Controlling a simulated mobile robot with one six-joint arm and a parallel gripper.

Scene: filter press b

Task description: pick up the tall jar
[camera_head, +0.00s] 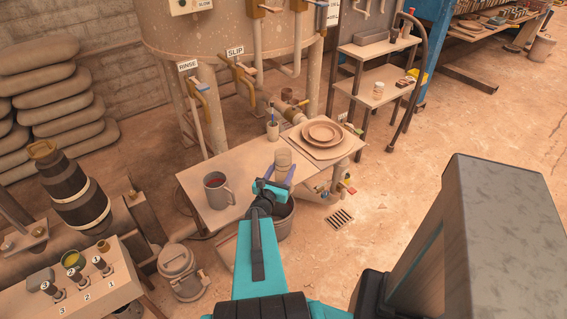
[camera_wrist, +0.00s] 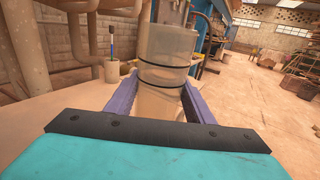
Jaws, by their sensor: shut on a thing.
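The tall jar is a beige cylinder with dark bands around it, seen large at the centre of the wrist view (camera_wrist: 164,62). In the head view the jar (camera_head: 283,160) stands upright near the middle of the small table (camera_head: 208,181). My gripper (camera_head: 274,182) reaches it from the near side. In the wrist view its purple fingers (camera_wrist: 155,103) lie on both sides of the jar, shut on it. The jar's lower part is partly hidden by the gripper body. I cannot tell whether its base touches the table.
Stacked brown plates (camera_head: 322,134) lie to the right. Pipes and SLIP and RINSE valves (camera_head: 240,72) rise behind the table. A bucket (camera_head: 276,222) stands below the near edge.

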